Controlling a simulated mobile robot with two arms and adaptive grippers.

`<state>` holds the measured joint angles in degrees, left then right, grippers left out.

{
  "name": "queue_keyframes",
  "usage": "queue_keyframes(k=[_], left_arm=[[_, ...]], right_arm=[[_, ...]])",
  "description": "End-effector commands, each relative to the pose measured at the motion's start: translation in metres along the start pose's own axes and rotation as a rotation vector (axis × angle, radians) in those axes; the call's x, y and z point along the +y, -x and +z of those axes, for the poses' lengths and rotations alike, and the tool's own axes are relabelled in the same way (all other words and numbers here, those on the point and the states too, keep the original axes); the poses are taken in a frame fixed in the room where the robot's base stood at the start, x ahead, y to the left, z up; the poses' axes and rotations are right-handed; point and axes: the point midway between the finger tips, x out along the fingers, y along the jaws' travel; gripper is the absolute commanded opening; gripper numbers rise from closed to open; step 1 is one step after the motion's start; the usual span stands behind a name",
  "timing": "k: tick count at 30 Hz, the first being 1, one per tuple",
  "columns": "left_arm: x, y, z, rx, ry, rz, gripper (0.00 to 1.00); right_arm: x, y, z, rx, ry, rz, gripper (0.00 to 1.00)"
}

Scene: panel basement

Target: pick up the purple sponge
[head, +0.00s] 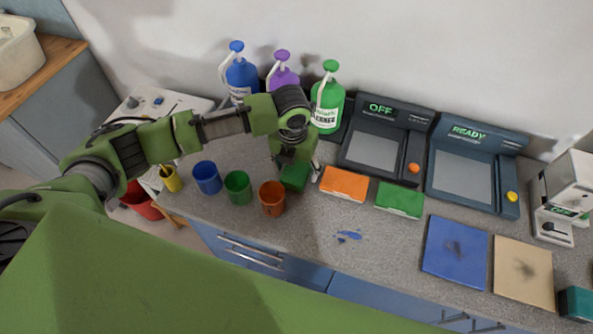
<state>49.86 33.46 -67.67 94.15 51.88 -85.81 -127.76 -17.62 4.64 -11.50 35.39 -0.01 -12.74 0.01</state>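I see no purple sponge; the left arm and gripper cover part of the counter where something could be hidden. My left gripper (300,174) is low over the counter, just left of an orange sponge (344,184). Its fingers are mostly hidden behind its own green body, so I cannot tell if they are open, shut or around something. A green sponge (400,199) lies right of the orange one. My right gripper is not in view.
Blue (207,178), green (238,187) and orange (272,198) cups stand left of the gripper. Blue (241,78), purple (283,76) and green (327,102) bottles stand behind. Two dark machines (378,146) are at the back right. A blue spill (347,236) marks the front counter.

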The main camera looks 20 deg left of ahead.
Motion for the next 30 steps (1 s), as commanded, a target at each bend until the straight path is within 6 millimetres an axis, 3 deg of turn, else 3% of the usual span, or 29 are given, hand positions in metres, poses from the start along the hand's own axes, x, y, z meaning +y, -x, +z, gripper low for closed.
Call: queue_keyframes(k=[1, 3, 16, 30], left_arm=[[0.0, 0.0, 0.0, 0.0, 0.0, 0.0, 0.48], [0.0, 0.0, 0.0, 0.0, 0.0, 0.0, 0.37], [0.0, 0.007, 0.002, -0.003, 0.001, 0.0, 0.35], [0.0, 0.089, 0.012, -0.003, 0.0, -0.002, 0.35]], right_arm=[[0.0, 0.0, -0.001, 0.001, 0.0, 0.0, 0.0], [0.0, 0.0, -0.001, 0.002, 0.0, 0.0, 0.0], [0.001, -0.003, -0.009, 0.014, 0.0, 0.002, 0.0], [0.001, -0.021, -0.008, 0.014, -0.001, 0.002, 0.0]])
